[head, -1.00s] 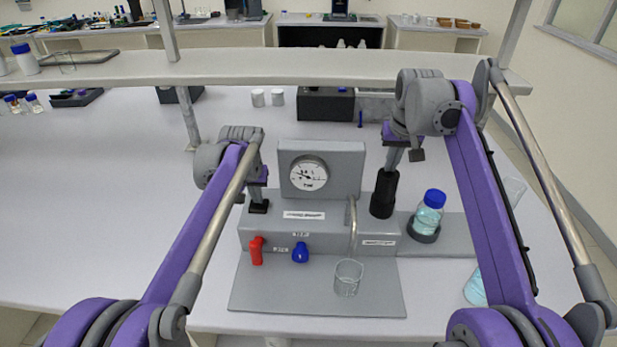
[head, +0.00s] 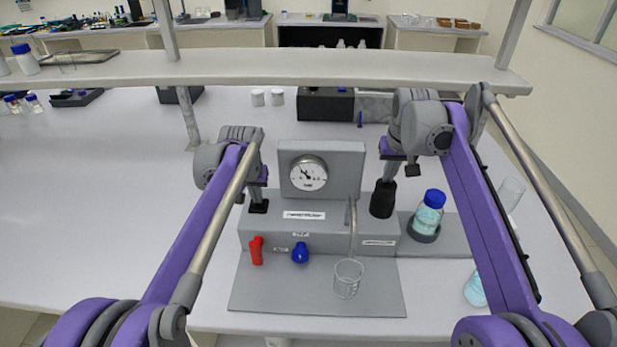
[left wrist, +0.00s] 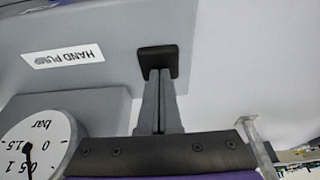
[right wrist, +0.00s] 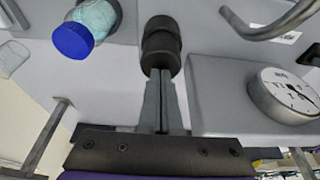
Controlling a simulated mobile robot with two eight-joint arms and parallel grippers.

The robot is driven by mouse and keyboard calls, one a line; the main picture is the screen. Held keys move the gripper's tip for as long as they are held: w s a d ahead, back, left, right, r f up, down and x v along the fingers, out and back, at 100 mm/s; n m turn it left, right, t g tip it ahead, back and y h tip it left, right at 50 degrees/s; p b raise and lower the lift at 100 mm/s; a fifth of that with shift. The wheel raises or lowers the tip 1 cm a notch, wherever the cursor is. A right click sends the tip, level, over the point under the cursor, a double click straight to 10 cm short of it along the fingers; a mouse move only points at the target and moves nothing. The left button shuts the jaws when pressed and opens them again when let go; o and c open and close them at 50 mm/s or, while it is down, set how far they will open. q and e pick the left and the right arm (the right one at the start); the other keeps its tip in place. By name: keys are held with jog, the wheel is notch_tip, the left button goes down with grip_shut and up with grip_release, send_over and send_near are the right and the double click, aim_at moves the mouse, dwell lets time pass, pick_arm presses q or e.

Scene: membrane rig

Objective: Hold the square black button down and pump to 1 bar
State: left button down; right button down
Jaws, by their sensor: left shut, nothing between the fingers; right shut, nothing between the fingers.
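The square black button (head: 258,207) is at the left end of the grey rig, beside the HAND PUMP label. My left gripper (head: 258,199) is shut and empty, its tips against the button; the left wrist view shows the button (left wrist: 158,60) at the fingertips. The black pump (head: 382,199) stands right of the gauge. My right gripper (head: 387,181) is shut and empty, its tips on the pump's top; the pump (right wrist: 161,46) also shows in the right wrist view. The gauge (head: 308,173) has its needle pointing up and slightly left, apparently between 0.5 and 1.
A red valve knob (head: 257,251) and a blue knob (head: 300,253) are on the rig's front. An empty beaker (head: 348,278) stands under the bent metal outlet tube. A blue-capped bottle (head: 429,213) stands close right of the pump. A shelf (head: 280,68) crosses behind.

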jog(key=shift+f, duration=0.45)
jog(key=shift+r, duration=2.8)
jog(key=shift+f, duration=0.15)
dwell(0.9)
dwell(0.6)
dwell(1.9)
jog(key=shift+r, duration=0.25)
dwell(0.4)
jog(key=shift+r, duration=1.9)
